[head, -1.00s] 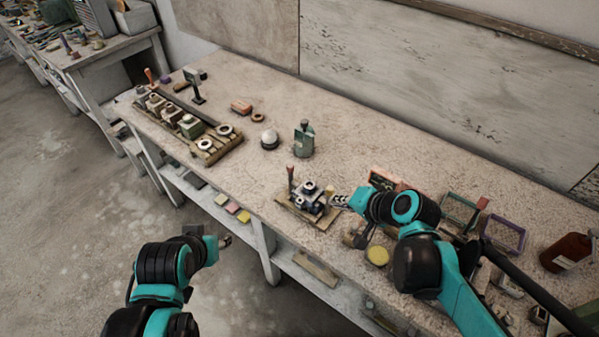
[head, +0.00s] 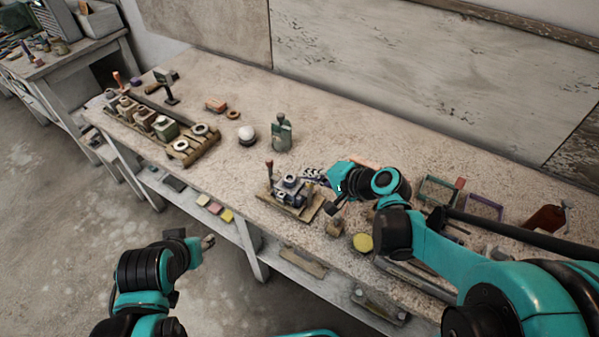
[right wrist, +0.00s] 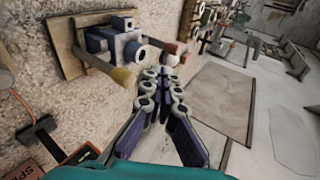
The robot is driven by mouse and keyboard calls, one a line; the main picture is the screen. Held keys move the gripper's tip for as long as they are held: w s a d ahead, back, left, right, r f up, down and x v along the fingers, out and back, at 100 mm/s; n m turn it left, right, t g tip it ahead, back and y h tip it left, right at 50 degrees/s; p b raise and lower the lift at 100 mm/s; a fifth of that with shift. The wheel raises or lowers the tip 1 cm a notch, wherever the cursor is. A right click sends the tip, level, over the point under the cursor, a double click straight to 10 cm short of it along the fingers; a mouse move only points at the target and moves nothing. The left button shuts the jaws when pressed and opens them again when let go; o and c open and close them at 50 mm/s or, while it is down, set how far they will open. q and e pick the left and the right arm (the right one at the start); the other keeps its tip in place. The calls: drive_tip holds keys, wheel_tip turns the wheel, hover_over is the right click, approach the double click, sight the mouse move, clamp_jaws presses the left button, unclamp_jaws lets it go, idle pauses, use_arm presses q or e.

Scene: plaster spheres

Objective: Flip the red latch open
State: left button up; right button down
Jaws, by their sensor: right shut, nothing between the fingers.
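A small fixture with a grey-blue block (head: 289,186) sits on a wooden base (head: 301,213) near the bench's front edge. An upright lever with a red tip (head: 269,164) stands at its left side; I take this as the red latch. A yellow-tipped lever (head: 310,188) stands at its right. My right gripper (head: 312,174) is shut and empty, just behind the fixture's right side. In the right wrist view, the red tip (right wrist: 170,48) shows beyond the fingertips (right wrist: 161,74), and the yellow tip (right wrist: 123,77) is beside them. My left gripper (head: 208,241) hangs in front of the bench; its jaw opening is unclear.
A green bottle-like object (head: 281,134) and a white sphere (head: 247,133) on a dark base stand behind the fixture. A yellow disc (head: 363,243) lies to its right. A rack of blocks (head: 165,128) stands at the left.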

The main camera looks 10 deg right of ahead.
sight(272, 165)
drive_tip(key=b+x, duration=0.3)
drive_tip(key=x, duration=0.6)
drive_tip(key=shift+f, duration=0.1)
drive_tip(key=shift+w+a+b, duration=0.35)
drive_tip(key=shift+w+a, duration=0.4)
drive_tip(key=shift+w, duration=0.15)
drive_tip(key=shift+w+a, duration=0.35)
drive_tip(key=shift+w, duration=0.05)
